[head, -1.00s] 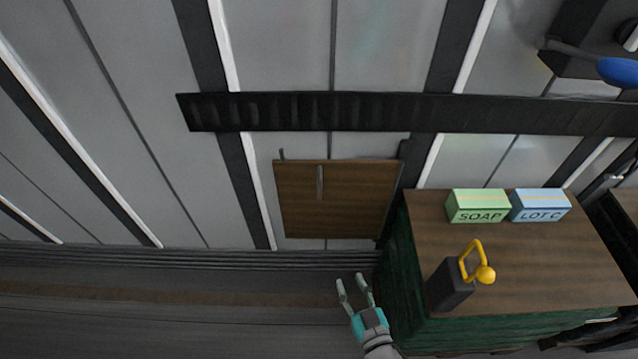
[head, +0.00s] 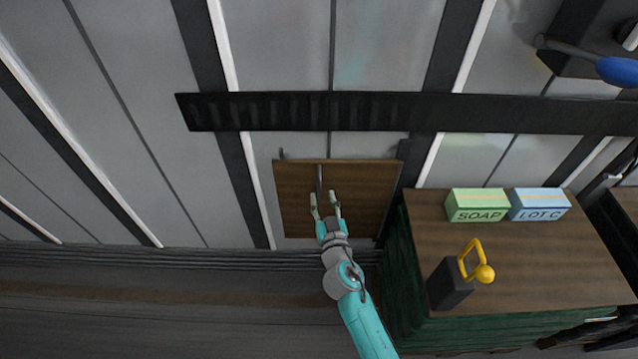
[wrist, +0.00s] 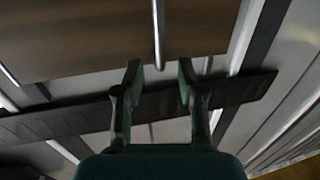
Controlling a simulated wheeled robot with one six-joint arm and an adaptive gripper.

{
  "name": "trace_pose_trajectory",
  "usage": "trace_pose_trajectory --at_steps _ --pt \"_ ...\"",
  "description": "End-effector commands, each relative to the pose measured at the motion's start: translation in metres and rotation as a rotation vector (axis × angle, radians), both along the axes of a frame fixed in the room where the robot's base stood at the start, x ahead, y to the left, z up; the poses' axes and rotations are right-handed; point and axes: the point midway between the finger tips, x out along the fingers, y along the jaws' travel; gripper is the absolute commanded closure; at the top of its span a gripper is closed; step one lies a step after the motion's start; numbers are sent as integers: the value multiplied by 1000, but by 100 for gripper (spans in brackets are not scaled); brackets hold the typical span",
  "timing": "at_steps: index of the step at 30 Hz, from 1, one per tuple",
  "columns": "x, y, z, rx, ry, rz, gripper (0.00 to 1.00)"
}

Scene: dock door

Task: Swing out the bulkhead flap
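The bulkhead flap (head: 365,185) is a brown wooden panel on the grey wall, below a dark horizontal rail. It looks closed against the wall. A thin grey upright bar handle (head: 319,178) is on its left half. My gripper (head: 325,196) is open in front of the flap, with its fingertips near the handle's lower end. In the wrist view, the flap (wrist: 90,40) fills the top, and the handle (wrist: 158,35) points down between the two open fingers of my gripper (wrist: 160,72). I cannot tell if the fingers touch the flap.
A wood-topped green cabinet (head: 545,250) stands close on the right. It bears a green SOAP box (head: 476,205), a blue LOT C box (head: 540,204) and a dark block with a yellow hook (head: 452,285). The dark rail (head: 400,112) crosses above the flap. The floor to the left is clear.

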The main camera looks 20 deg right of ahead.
Motion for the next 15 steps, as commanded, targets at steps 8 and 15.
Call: trace_pose_trajectory --at_steps 8,15 --pt "44 -5 1 -1 -2 0 61" --pt "61 -7 0 -1 0 0 61"
